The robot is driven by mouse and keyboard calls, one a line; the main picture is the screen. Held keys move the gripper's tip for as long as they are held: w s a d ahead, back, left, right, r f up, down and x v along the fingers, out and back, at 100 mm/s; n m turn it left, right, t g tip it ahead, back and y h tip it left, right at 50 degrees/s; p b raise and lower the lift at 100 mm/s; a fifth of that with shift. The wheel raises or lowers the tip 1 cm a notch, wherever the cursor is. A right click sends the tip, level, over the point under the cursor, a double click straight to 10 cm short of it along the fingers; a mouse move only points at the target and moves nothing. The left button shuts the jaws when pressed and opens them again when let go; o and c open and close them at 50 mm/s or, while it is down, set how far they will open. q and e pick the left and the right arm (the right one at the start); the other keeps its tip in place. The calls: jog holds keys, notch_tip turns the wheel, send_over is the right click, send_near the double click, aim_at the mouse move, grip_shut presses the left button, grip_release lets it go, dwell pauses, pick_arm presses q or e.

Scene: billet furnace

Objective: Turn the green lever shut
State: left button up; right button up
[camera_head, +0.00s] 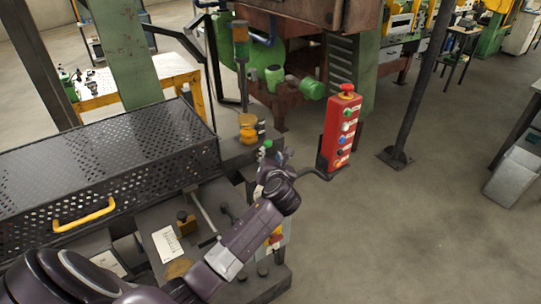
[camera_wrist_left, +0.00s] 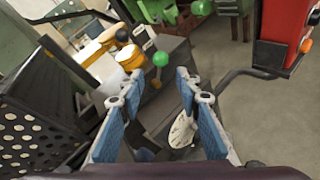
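The green lever shows as a round green knob (camera_wrist_left: 160,59) on a thin stem in the left wrist view, over a dark grey block. In the head view its knob (camera_head: 267,144) is a small green spot just beyond my left gripper (camera_head: 277,162). In the wrist view my left gripper (camera_wrist_left: 157,84) is open, with blue-padded fingers apart and nothing between the tips. The knob shows just beyond the gap between the tips, apart from both fingers. The foot of the stem is hard to make out. My right gripper is in neither view.
A red button box (camera_head: 341,130) stands on a bent dark arm right of the gripper. A black perforated guard (camera_head: 110,165) with a yellow handle (camera_head: 84,216) lies to the left. A yellow cylinder (camera_wrist_left: 130,57) stands beside the lever. Open floor lies at right.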

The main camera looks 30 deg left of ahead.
aim_at(267, 147)
pick_arm(q)
jog(key=shift+n+t+h, duration=0.5)
jog(key=shift+t, duration=0.4)
jog(key=s+b, duration=0.1)
jog(key=s+a+f+b, duration=0.1)
jog(key=s, duration=0.1)
jog(key=s+a+b, duration=0.1)
jog(key=shift+s+a+f, duration=0.2)
jog(key=shift+s+a, duration=0.05)
jog(key=shift+s, duration=0.15)
grip_shut()
jog(key=w+a+p, duration=0.1)
jog(key=w, duration=0.2)
jog(key=w+f+h, duration=0.1)
jog(key=w, duration=0.2)
jog(key=w+a+f+t+h+p, duration=0.1)
jog(key=w, duration=0.2)
jog(key=shift+w+a+p, duration=0.15)
jog(key=shift+a+p, duration=0.15)
